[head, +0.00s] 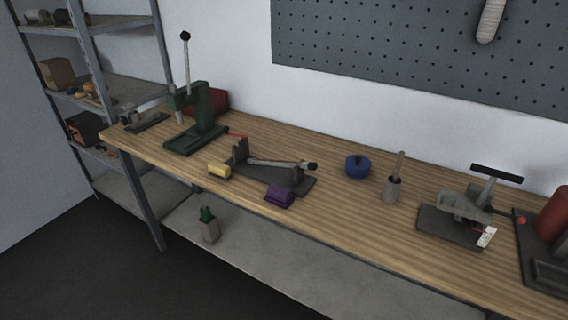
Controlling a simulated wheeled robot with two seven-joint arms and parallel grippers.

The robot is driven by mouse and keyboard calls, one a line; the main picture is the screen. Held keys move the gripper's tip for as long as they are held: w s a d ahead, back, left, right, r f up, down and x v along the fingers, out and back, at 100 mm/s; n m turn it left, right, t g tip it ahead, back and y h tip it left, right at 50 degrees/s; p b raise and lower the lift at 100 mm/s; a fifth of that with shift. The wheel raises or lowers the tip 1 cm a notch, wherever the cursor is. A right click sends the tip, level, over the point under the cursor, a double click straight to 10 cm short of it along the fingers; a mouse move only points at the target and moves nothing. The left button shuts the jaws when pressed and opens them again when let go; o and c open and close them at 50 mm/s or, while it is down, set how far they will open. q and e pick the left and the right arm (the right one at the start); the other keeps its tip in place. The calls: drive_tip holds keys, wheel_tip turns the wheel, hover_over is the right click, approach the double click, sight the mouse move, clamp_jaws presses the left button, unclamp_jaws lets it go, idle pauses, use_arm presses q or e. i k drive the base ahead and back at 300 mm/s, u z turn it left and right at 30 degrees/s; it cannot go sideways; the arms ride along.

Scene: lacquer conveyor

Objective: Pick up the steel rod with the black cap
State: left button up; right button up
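A thin steel rod (280,163) with a round black cap (311,167) at its right end lies roughly level, raised above a dark grey base plate (300,186) on the wooden workbench. Its left end meets an upright dark bracket (240,150) on that plate. I cannot tell how the capped end is supported. A green press (203,110) further left also has an upright steel lever (187,65) with a black knob on top. Neither of my grippers is in view.
By the rod's plate are a yellow block (219,170) and a purple block (279,197). To the right are a blue pot (357,167), a grey holder with a wooden handle (392,188) and a clamp device (465,205). The bench (330,225) is clear along its front edge.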

sight(282, 162)
drive_tip(key=k, duration=0.4)
drive_tip(key=u, duration=0.5)
drive_tip(key=i, duration=0.75)
drive_tip(key=u, duration=0.15)
